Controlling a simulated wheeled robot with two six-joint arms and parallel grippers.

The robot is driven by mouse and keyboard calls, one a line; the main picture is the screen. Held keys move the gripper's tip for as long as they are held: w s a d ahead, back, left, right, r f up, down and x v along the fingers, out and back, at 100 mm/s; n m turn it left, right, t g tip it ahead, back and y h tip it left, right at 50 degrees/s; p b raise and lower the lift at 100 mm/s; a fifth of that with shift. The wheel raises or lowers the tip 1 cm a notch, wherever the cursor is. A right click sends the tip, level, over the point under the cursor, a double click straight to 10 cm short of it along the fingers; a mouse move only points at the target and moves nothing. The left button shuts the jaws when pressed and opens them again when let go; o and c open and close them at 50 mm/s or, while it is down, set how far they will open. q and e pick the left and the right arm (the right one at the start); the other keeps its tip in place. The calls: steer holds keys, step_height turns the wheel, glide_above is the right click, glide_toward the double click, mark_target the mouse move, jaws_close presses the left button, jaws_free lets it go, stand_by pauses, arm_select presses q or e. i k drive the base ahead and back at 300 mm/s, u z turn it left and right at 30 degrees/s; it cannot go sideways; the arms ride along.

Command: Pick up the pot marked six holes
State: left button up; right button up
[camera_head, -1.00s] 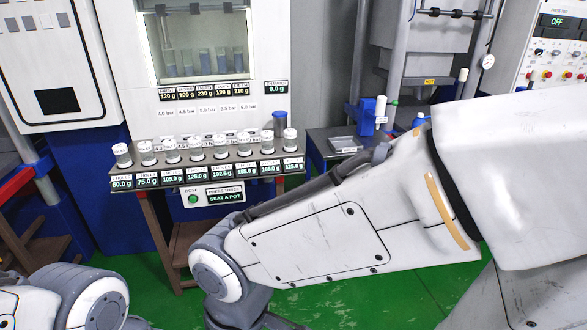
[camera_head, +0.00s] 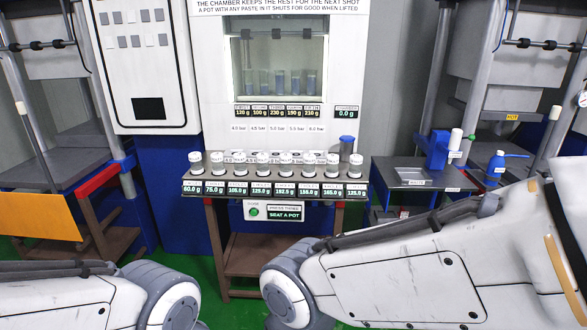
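Several small clear pots with white caps stand upright in a row on the metal shelf (camera_head: 250,175) of the machine in the middle. The leftmost pot (camera_head: 195,162) stands over the 60.0 g display and the rightmost pot (camera_head: 355,166) is at the other end. Their cap markings are too small to read, so I cannot tell which pot is marked six holes. Neither gripper is in view. My arm links show low at the left and right, in front of and below the shelf.
A green button (camera_head: 254,212) sits beside a "SEAT A POT" display (camera_head: 286,215) below the shelf. A blue-capped container (camera_head: 346,148) stands behind the right end. A side bench (camera_head: 440,185) carries a blue device (camera_head: 438,150). A blue bottle (camera_head: 495,168) stands farther right.

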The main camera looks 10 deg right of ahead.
mark_target(285, 159)
steer(key=z, duration=0.55)
steer(key=i, duration=0.9)
steer(key=z, duration=0.5)
steer(key=i, duration=0.9)
steer(key=u, duration=0.7)
steer(key=i, duration=0.75)
steer(key=u, duration=0.45)
